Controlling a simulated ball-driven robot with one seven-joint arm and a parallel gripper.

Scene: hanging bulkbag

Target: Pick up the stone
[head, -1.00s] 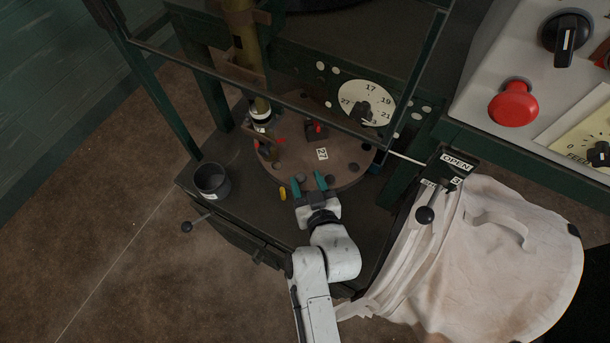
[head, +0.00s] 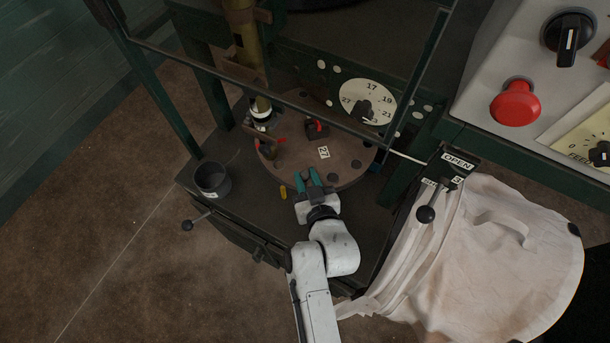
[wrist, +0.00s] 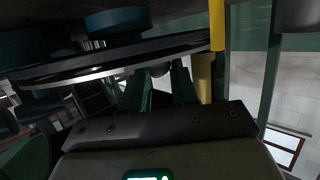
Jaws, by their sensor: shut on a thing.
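My gripper (head: 309,176) is at the near edge of the round brown turntable (head: 345,173). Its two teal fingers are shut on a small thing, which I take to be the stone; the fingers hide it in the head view. In the wrist view, the fingertips (wrist: 161,74) reach under a dark curved rim, and a small greyish-brown patch of the stone (wrist: 158,70) shows between them. I cannot tell whether it is lifted clear.
A dark cup (head: 212,180) stands left on the bench. A small yellow piece (head: 283,192) lies beside my gripper. A numbered dial (head: 367,101) is behind the turntable. A green frame bar crosses above. A lever marked OPEN (head: 426,213) and a pale bag (head: 500,260) are at right.

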